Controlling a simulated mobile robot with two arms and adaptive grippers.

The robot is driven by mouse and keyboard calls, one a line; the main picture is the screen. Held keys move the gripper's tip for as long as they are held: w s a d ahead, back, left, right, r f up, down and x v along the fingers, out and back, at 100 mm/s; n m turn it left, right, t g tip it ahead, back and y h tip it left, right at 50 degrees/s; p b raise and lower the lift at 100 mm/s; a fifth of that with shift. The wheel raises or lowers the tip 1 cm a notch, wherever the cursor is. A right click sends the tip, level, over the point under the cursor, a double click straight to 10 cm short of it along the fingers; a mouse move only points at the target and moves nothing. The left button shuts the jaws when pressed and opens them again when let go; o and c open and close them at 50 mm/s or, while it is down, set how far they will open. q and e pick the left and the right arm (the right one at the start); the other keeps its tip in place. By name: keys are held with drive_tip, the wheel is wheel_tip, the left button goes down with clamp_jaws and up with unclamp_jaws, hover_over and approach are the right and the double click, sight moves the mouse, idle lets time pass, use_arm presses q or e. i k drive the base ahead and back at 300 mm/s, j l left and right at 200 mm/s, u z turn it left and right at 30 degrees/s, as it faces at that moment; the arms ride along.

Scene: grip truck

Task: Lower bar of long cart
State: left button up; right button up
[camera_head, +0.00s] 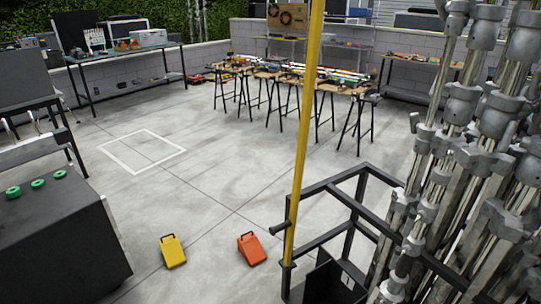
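A long yellow bar (308,110) rises almost upright, from the dark metal frame up past the top edge of the view. Its lower end meets the dark frame (331,188) of square tubes at the lower right, which may be part of the long cart; I cannot tell how the bar is joined to it. A short dark handle-like piece (280,228) sticks out to the left by the bar. Neither of my grippers shows in this view.
Grey metal poles with collars (480,110) fill the right side. A yellow case (172,251) and an orange case (251,249) lie on the floor. A dark box with green knobs (60,240) stands at left. Workbenches (290,75) stand behind; the middle floor is clear.

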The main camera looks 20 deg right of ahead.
sight(317, 18)
drive_tip(key=i+j+z, duration=0.1)
drive_tip(key=i+z, duration=0.2)
drive_tip(key=i, duration=0.25)
drive_tip(key=i+j+z, duration=0.3)
drive_tip(key=i, duration=0.2)
drive_tip(key=l, duration=0.1)
